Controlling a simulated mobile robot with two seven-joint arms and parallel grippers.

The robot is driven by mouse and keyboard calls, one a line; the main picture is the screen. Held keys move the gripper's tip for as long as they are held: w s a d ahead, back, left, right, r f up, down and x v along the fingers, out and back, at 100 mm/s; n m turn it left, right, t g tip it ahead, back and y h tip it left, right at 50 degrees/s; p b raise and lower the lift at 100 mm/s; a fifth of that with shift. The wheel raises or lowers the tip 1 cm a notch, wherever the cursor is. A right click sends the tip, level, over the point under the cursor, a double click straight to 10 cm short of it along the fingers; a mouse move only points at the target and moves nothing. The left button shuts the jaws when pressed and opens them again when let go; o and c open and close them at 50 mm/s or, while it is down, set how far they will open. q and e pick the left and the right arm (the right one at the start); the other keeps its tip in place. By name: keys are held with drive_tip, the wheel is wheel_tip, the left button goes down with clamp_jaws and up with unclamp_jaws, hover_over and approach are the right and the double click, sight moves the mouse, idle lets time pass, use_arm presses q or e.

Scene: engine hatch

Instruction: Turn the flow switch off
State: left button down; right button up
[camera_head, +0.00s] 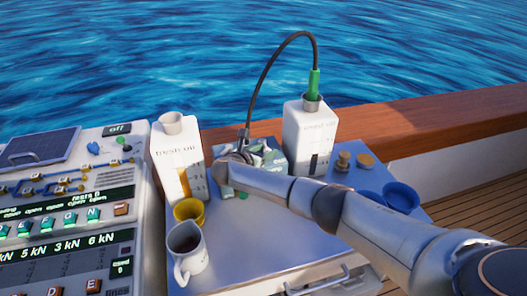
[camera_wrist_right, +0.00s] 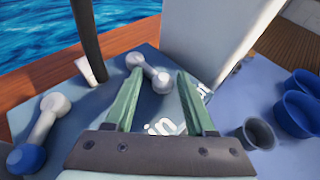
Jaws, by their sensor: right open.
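A small white bar with rounded ends (camera_wrist_right: 148,73), which looks like the switch, lies on a blue panel just past my right fingertips in the right wrist view. A second bar with one blue end (camera_wrist_right: 38,132) is at the left. I cannot read a flow label on either. My right gripper (camera_wrist_right: 158,88) is open, its green fingers apart with nothing between them, and the first bar appears beyond the gap, nearer the left fingertip. In the head view my right arm reaches from the lower right and hides most of the switch area. My left gripper is out of view.
A fresh oil carton (camera_head: 178,165) and a used oil carton (camera_head: 308,138) with a black hose (camera_head: 262,75) stand beside the hatch top. A mug (camera_head: 188,250), a yellow cup (camera_head: 188,212) and blue cups (camera_head: 400,197) are near. A control console (camera_head: 75,250) is at left.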

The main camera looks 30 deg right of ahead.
drive_tip(key=p+v, duration=0.1)
drive_tip(key=v, duration=1.1)
drive_tip(key=shift+s+a+r, duration=0.1)
drive_tip(key=shift+a, duration=0.05)
drive_tip(key=shift+s, duration=0.15)
